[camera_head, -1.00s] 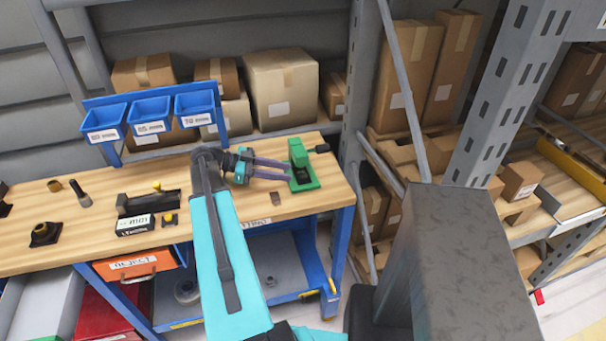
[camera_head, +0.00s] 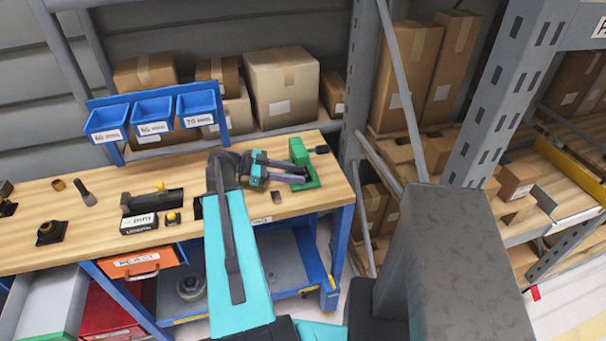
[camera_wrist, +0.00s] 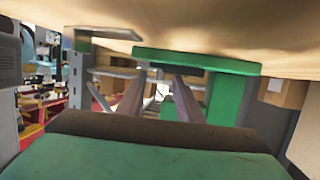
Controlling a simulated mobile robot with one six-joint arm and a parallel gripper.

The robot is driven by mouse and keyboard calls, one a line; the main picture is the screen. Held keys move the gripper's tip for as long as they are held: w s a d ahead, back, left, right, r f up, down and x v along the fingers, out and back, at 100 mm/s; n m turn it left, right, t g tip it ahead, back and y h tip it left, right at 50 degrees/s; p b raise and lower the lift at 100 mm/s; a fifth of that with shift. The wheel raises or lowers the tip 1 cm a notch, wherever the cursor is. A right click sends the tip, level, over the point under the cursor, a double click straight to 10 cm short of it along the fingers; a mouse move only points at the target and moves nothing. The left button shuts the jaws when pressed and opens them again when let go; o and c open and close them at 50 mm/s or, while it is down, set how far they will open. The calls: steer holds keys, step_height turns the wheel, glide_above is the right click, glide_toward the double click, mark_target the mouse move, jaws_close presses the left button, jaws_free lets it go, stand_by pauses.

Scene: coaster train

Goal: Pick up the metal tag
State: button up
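A small grey-brown flat piece, which looks like the metal tag (camera_head: 277,197), lies on the workbench (camera_head: 330,190) near its front edge. In the wrist view a thin grey plate (camera_wrist: 112,36) at upper left appears to be the same piece. My gripper (camera_head: 304,173) is just above the bench, behind the tag in the head view, pointing right at the green fixture (camera_head: 304,153). Its two fingers are apart with nothing between them, as the wrist view (camera_wrist: 158,85) also shows. The wrist view is upside down, with the bench on top and the green fixture ahead of the fingers.
Blue bins (camera_head: 152,114) stand on a rack at the back left. A black labelled box (camera_head: 139,223) and several dark parts lie on the left of the bench. An orange drawer (camera_head: 134,263) is below. A grey shelf post (camera_head: 505,90) stands to the right.

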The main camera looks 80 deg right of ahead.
steer(key=shift+c, duration=0.4)
jaws_close()
steer(key=shift+w+r+b, duration=0.1)
steer(key=shift+b, duration=0.4)
